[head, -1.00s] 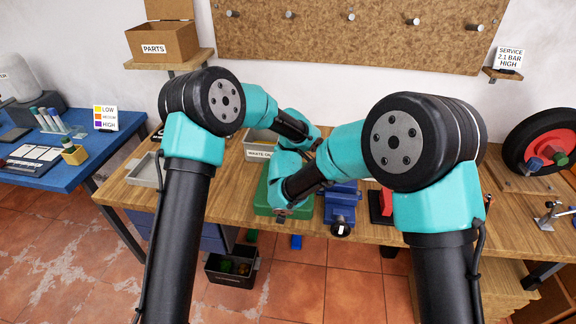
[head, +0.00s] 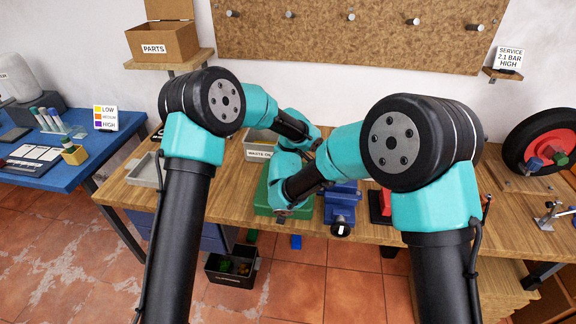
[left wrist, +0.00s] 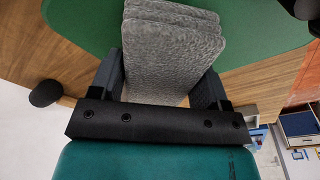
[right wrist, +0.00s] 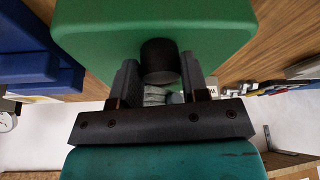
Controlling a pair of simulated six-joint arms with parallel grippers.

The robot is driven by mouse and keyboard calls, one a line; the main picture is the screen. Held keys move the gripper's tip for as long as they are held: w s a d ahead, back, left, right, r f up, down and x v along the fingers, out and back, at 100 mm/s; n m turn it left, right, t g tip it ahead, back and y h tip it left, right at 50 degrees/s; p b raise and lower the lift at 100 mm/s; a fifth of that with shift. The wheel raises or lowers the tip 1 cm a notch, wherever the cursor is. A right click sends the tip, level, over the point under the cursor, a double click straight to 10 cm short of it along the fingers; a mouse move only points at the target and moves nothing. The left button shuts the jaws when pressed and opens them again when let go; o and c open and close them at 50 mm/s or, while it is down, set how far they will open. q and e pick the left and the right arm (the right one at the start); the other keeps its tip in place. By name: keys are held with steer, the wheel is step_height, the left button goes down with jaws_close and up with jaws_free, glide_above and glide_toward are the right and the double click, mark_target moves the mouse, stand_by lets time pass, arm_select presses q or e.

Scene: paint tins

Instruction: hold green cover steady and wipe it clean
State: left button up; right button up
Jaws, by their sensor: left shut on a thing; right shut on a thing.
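The green cover (head: 263,197) lies on the wooden bench, mostly hidden behind my arms in the head view. In the left wrist view, my left gripper (left wrist: 160,75) is shut on a grey folded cloth (left wrist: 170,45). The cloth lies over the green cover (left wrist: 75,20) and seems to touch it. In the right wrist view, my right gripper (right wrist: 160,75) is shut on a dark round knob (right wrist: 160,60) at the edge of the green cover (right wrist: 110,30). Any dirt on the cover cannot be made out.
A blue vise-like block (head: 341,203) stands close to the right of the cover. A grey bin labelled waste oil (head: 260,143) is behind it. A grey tray (head: 145,171) lies at the bench's left. A dark crate (head: 232,268) stands on the floor.

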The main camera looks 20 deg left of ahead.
stand_by(0.7)
arm_select(q)
steer(key=shift+o, duration=1)
steer(key=c, duration=0.3)
steer(key=shift+f, duration=0.7)
steer(key=shift+f, duration=0.3)
